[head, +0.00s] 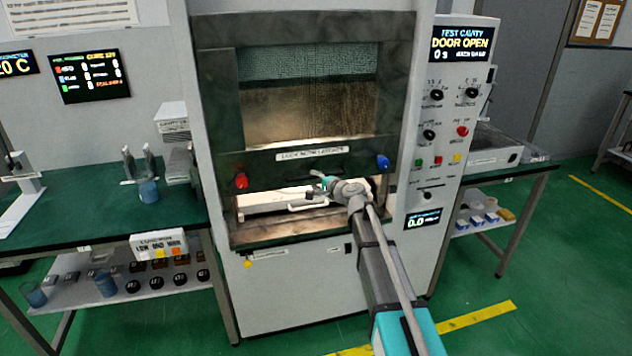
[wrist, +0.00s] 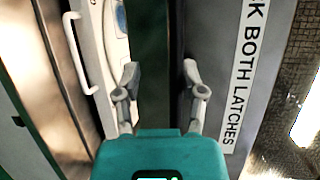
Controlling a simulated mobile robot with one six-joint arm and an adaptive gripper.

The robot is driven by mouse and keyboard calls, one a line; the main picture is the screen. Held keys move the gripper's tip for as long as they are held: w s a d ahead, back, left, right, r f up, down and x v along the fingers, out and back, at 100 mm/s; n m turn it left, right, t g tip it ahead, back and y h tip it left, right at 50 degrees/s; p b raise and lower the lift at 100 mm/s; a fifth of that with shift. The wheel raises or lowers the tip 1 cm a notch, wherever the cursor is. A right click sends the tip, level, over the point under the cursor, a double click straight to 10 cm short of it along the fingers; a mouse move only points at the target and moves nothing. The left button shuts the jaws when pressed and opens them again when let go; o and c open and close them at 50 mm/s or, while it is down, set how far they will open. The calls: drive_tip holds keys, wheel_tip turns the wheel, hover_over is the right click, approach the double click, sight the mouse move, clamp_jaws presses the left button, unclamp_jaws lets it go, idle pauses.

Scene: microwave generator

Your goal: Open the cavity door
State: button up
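The cavity door (head: 262,167) is a dark framed panel with a mesh window and a "lock both latches" label (head: 312,153). It stands raised, with a lit gap beneath it. A red latch (head: 241,181) is at its lower left and a blue latch (head: 383,162) at its lower right. My gripper (head: 326,184) is at the door's lower edge, right of centre. In the wrist view my gripper (wrist: 160,74) has its fingers apart, with a dark green bar (wrist: 149,40) running between them. I cannot tell whether either finger touches it.
The display (head: 462,44) reads "door open". A white tray with a handle (head: 309,203) shows in the gap and in the wrist view (wrist: 78,50). A control panel (head: 445,115) is to the right. A green bench (head: 110,215) with glassware stands left.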

drive_tip(key=p+v, duration=0.3)
drive_tip(key=v, duration=1.2)
drive_tip(key=shift+s+d, duration=0.25)
drive_tip(key=shift+s, duration=0.1)
idle(1.7)
idle(0.5)
drive_tip(key=s+a+f+m+t+h+b, duration=0.1)
drive_tip(key=a+f+m+t+h+b, duration=0.3)
drive_tip(key=a+m+t+h+b, duration=0.4)
drive_tip(key=shift+s+a+m+h+b, duration=0.35)
drive_tip(key=shift+a+m+h+b, duration=0.25)
drive_tip(key=shift+a+h+b, duration=1.25)
drive_tip(key=shift+d+h+p, duration=0.25)
drive_tip(key=shift+d+p, duration=0.05)
drive_tip(key=shift+p, duration=0.1)
